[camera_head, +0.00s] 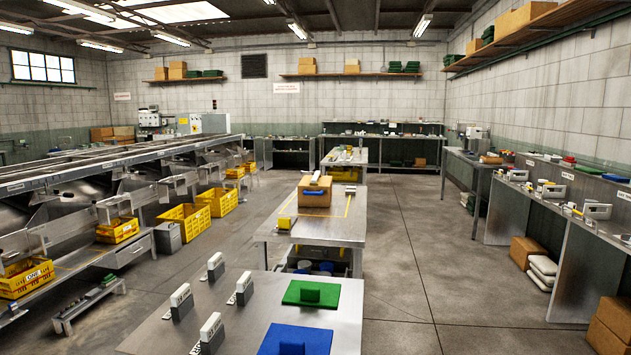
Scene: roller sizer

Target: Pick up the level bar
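I cannot pick out a level bar for certain at this distance. A near steel table (255,303) holds several upright grey-and-white tools (244,289), a green mat (325,292) with a green block on it, and a blue mat (270,342) cut off by the bottom edge. Neither of my grippers is in view.
A long sorting machine with yellow crates (186,216) runs along the left. A low rack (88,303) stands on the floor there. Workbenches with tools line the right wall, with boxes (524,250) beneath. The floor aisle (415,250) right of the tables is clear.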

